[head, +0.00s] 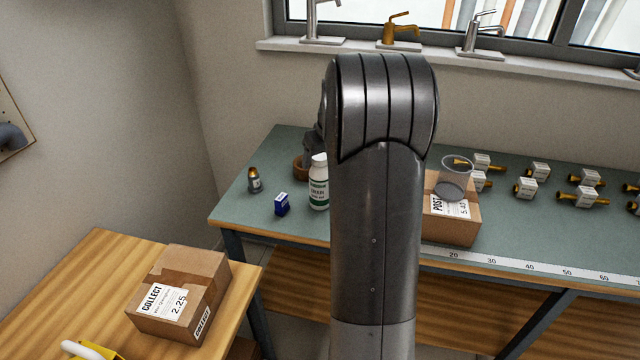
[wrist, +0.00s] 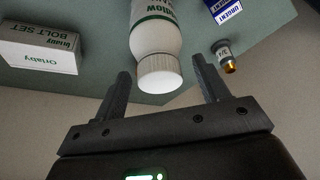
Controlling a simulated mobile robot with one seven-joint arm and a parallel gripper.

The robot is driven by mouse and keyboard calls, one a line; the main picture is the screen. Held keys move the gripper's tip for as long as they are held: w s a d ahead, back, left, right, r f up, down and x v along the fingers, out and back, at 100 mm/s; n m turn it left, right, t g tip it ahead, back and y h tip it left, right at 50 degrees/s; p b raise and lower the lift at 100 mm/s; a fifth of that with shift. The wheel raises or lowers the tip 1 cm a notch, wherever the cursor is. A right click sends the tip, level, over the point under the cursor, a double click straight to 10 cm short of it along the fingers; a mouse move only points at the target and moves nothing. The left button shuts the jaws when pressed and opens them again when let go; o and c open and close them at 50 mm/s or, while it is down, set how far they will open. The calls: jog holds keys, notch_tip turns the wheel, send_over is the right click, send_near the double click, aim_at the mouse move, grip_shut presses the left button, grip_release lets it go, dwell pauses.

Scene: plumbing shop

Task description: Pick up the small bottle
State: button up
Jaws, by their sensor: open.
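A white bottle (head: 318,185) with a green label and white cap stands upright on the green bench. A smaller grey bottle or vial (head: 254,180) with an orange-gold top stands to its left. In the wrist view my gripper (wrist: 161,67) is open, and the white bottle's cap (wrist: 159,73) shows between its two fingers. I cannot tell how far the cap is from them. The small vial (wrist: 226,55) is outside the right finger in that view. My arm hides most of the gripper in the head view.
A blue box (head: 282,204) stands close to the white bottle. A white bolt-set box (wrist: 40,48) shows in the wrist view. Right of my arm are a cardboard box (head: 452,225), a clear cup (head: 456,178) and several brass fittings. Another carton (head: 182,290) sits on the wooden table.

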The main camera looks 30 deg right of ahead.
jog(key=shift+w+f, duration=0.15)
jog(key=shift+f, duration=0.1)
grip_shut()
dwell(0.6)
jog(key=shift+r, duration=0.1)
